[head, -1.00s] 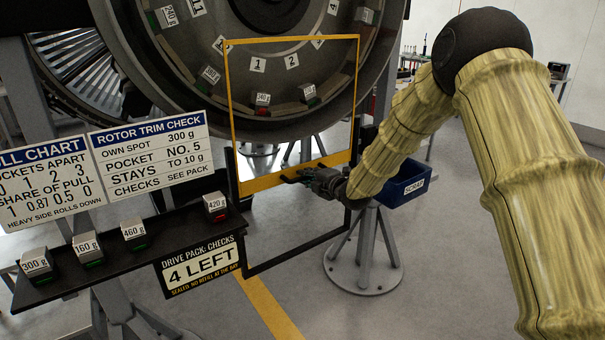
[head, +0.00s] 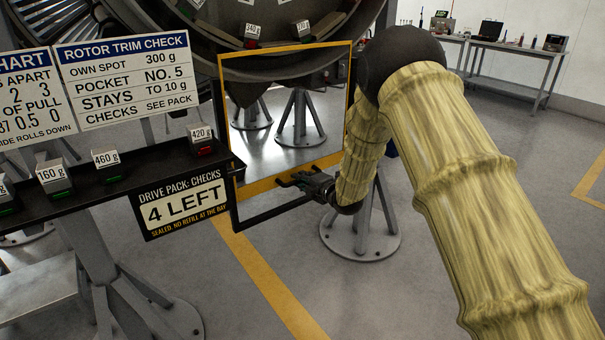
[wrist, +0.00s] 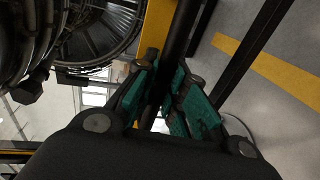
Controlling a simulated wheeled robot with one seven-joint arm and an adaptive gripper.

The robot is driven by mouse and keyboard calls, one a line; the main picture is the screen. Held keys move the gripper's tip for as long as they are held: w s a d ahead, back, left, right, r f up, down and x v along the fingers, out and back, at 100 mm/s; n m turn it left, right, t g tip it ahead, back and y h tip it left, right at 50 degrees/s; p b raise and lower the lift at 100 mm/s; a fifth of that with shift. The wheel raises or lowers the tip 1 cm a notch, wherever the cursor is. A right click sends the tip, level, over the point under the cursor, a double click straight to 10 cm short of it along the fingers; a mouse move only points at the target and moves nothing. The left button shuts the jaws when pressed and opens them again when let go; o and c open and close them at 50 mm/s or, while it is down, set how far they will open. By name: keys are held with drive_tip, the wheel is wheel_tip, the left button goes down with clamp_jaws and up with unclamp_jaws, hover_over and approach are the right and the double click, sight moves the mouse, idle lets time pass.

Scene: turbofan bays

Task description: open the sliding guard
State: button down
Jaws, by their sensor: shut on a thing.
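The sliding guard (head: 262,187) is a clear panel in a yellow frame, upright below the rotor in the head view. It stands within a black frame (head: 275,215), whose lower bar is a short way below the guard's yellow bottom edge. My gripper (head: 290,181) is at that bottom edge. In the wrist view my gripper (wrist: 166,88) has its green pads on both sides of a dark bar (wrist: 181,40), the guard's handle, and is shut on it. A yellow strip of the guard (wrist: 156,25) shows beside the bar. My arm hides part of the frame's right side.
A black shelf (head: 140,165) with several weight blocks and a "4 LEFT" sign (head: 183,203) stands left of the guard. The rotor (head: 200,40) is behind and above. A grey stand (head: 360,240) is behind my gripper. A bench (head: 510,50) is at the back right.

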wheel_tip(320, 180, down, 6)
drive_tip(key=shift+r+b, duration=0.1)
drive_tip(key=shift+b, duration=1.05)
drive_tip(key=c, duration=1.5)
unclamp_jaws()
drive_tip(key=shift+o, duration=0.2)
drive_tip(key=v, duration=1.2)
drive_tip(key=shift+d, duration=0.1)
